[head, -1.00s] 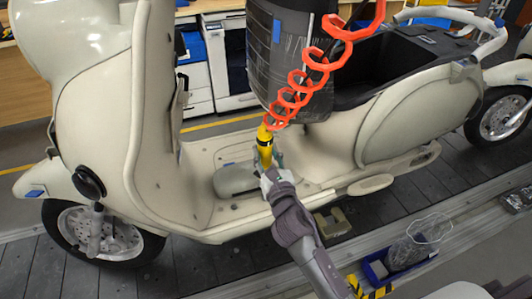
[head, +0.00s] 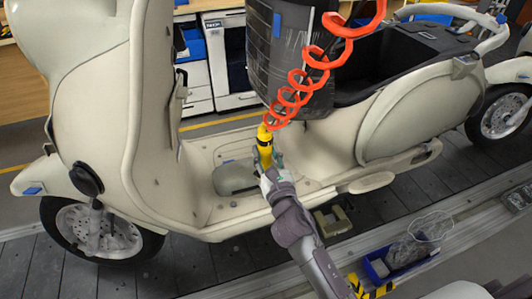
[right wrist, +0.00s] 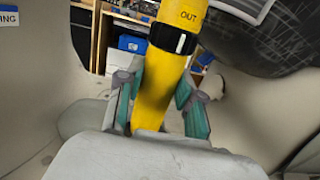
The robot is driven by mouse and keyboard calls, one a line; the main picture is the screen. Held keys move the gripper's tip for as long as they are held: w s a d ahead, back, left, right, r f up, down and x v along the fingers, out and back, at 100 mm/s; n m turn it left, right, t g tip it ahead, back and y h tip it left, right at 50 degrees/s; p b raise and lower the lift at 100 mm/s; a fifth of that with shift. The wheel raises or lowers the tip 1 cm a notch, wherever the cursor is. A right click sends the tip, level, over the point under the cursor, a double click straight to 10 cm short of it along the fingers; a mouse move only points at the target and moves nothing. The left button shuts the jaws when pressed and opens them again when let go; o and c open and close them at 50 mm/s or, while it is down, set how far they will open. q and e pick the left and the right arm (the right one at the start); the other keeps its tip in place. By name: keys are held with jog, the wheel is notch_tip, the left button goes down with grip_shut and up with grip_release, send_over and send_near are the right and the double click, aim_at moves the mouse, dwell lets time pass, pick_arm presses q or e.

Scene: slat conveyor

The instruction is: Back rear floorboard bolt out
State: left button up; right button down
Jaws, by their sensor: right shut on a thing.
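My right gripper (head: 267,162) is shut on a yellow power driver (head: 264,140) above the cream scooter's floorboard (head: 205,160). The driver hangs from a red coiled hose (head: 297,87) and stands nearly upright. In the right wrist view the green-padded fingers of the right gripper (right wrist: 160,103) flank the yellow driver body (right wrist: 165,75), which has a black band and the word OUT. The driver's lower tip is hidden by the gripper, so I cannot tell whether it touches a bolt. The rear floorboard bolt cannot be made out. My left gripper is not in view.
A dark, film-wrapped cylinder (head: 290,60) hangs close behind the hose. The tall front shield (head: 150,110) stands left of the driver and the seat body (head: 410,115) right. A blue bin (head: 378,268) with a clear bag sits at the lower right.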

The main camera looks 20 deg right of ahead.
aim_at(266, 129)
jog(key=shift+f, duration=0.35)
dwell(0.5)
jog(key=shift+s+f, duration=0.1)
dwell(0.3)
jog(key=shift+s+r+p, duration=0.1)
jog(key=shift+r+p, duration=0.25)
dwell(0.7)
jog(key=shift+r, duration=0.1)
jog(key=shift+r+p, duration=0.4)
jog(key=shift+p, duration=0.3)
jog(key=shift+w+r, duration=0.2)
jog(key=shift+r, duration=0.15)
dwell(0.6)
jog(key=shift+r+p, duration=0.7)
jog(key=shift+p, duration=0.25)
notch_tip(266, 129, up, 5)
jog(key=p, duration=0.5)
jog(key=shift+r, duration=0.1)
dwell(0.3)
